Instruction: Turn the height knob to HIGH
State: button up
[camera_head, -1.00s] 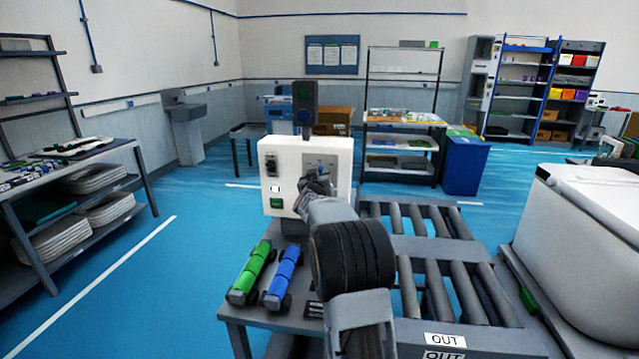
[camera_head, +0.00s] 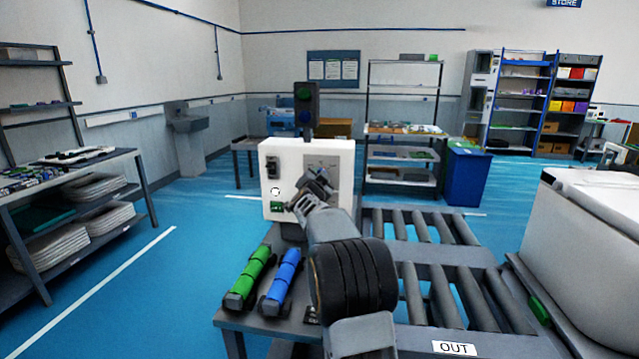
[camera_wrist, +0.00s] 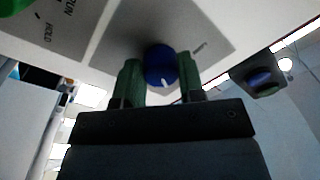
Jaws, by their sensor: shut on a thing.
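A white control box (camera_head: 283,160) stands at the table's far end, with a grey panel on its right half. In the wrist view a round blue knob (camera_wrist: 160,66) with a short white pointer line sits on the grey panel (camera_wrist: 118,32). My gripper (camera_wrist: 160,80) has its two green fingers on either side of this knob, shut on it. In the head view my gripper (camera_head: 318,183) is at the panel and covers the knob. I cannot read a HIGH label; a short mark shows on the panel beside the knob.
A green cylinder (camera_head: 250,274) and a blue cylinder (camera_head: 283,277) lie on the table left of my arm. A roller conveyor (camera_head: 450,290) runs to the right. A lamp post (camera_head: 305,110) rises behind the box. A large white object (camera_head: 600,240) stands far right.

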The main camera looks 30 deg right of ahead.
jog(key=m+b, duration=0.1)
jog(key=m, duration=0.4)
jog(key=shift+a+h, duration=0.1)
jog(key=shift+h, duration=0.2)
jog(key=shift+m, duration=0.3)
jog(key=o, duration=0.9)
jog(key=v, duration=0.4)
jog(key=b+v, duration=0.1)
jog(key=v, duration=0.8)
jog(key=shift+s+a+r+b, duration=0.25)
jog(key=shift+a+b, duration=0.05)
jog(key=shift+a, duration=0.05)
